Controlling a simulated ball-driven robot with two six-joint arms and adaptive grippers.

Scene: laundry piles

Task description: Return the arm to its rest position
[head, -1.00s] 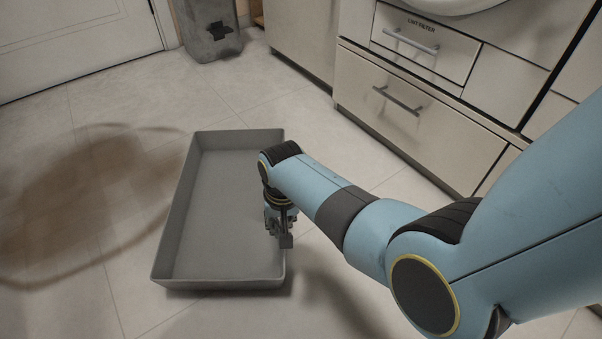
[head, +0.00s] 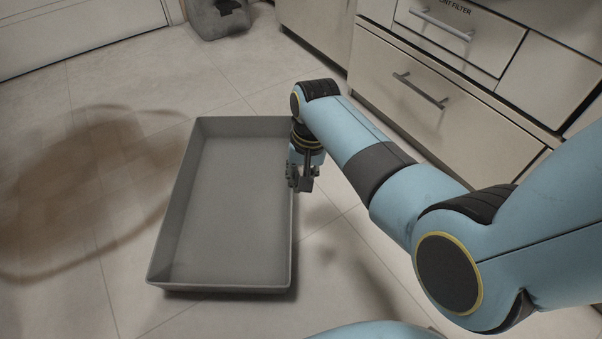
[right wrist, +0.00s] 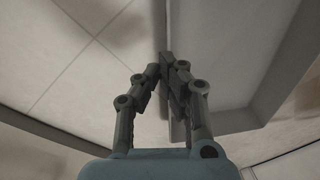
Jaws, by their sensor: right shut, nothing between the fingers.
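My right arm reaches in from the right in the head view. My right gripper (head: 301,184) hangs down beside the right wall of a grey tray (head: 222,205), near the tray's far half. The gripper is shut and empty. In the right wrist view its fingers (right wrist: 167,60) come together in front of the rim of the tray (right wrist: 265,85); I cannot tell whether they touch it. The tray looks empty and lies on the tiled floor. My left gripper is not in view.
Pale drawers (head: 440,115) with metal handles stand at the upper right. A dark grey bin (head: 218,18) stands at the top, near a white door (head: 70,28). The tiled floor (head: 60,160) left of the tray is clear, with a shadow on it.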

